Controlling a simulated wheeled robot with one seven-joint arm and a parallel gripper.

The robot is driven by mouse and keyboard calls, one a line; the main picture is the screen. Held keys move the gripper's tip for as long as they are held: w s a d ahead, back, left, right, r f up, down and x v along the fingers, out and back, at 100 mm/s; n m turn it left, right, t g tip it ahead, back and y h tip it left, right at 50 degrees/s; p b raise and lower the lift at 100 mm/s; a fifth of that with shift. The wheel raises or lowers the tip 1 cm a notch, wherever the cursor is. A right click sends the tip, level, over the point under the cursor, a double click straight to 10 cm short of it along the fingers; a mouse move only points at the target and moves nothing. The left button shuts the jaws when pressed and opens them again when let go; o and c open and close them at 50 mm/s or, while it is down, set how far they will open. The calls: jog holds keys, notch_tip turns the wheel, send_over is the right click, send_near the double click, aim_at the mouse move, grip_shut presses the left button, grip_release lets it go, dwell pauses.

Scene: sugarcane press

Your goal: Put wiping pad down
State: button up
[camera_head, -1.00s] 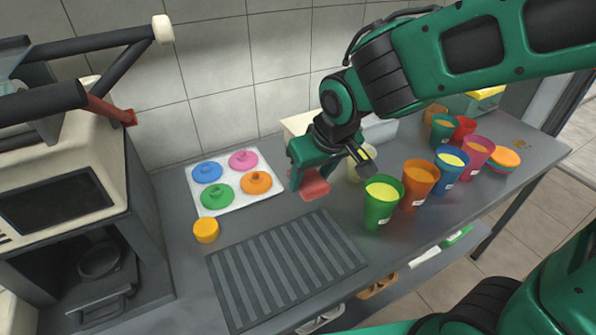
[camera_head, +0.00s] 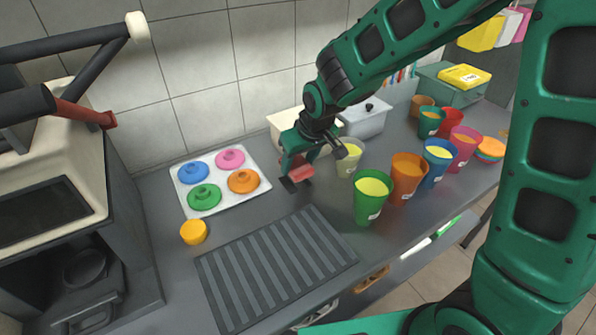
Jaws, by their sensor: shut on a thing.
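My gripper (camera_head: 292,178) is low over the grey counter (camera_head: 262,216), between the white lid tray and the cups. It is shut on a pinkish-red wiping pad (camera_head: 301,170). The pad is partly covered by the green fingers. A dark patch shows at the fingertips beside the pad; I cannot tell whether it is a fingertip or shadow. The pad is very near the counter, but I cannot tell whether it touches.
A white tray (camera_head: 236,201) with coloured lids lies left of my gripper. A ridged dark mat (camera_head: 275,270) and a yellow round piece (camera_head: 193,232) lie in front. A green cup (camera_head: 370,201) and several other cups stand right. White bins (camera_head: 366,120) stand behind.

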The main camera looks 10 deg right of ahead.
aim_at(300, 167)
notch_tip(300, 167, down, 4)
jog(key=shift+r, duration=0.25)
jog(key=o, duration=0.9)
jog(key=shift+o, duration=0.2)
jog(key=shift+r, duration=0.1)
jog(key=v, duration=1.2)
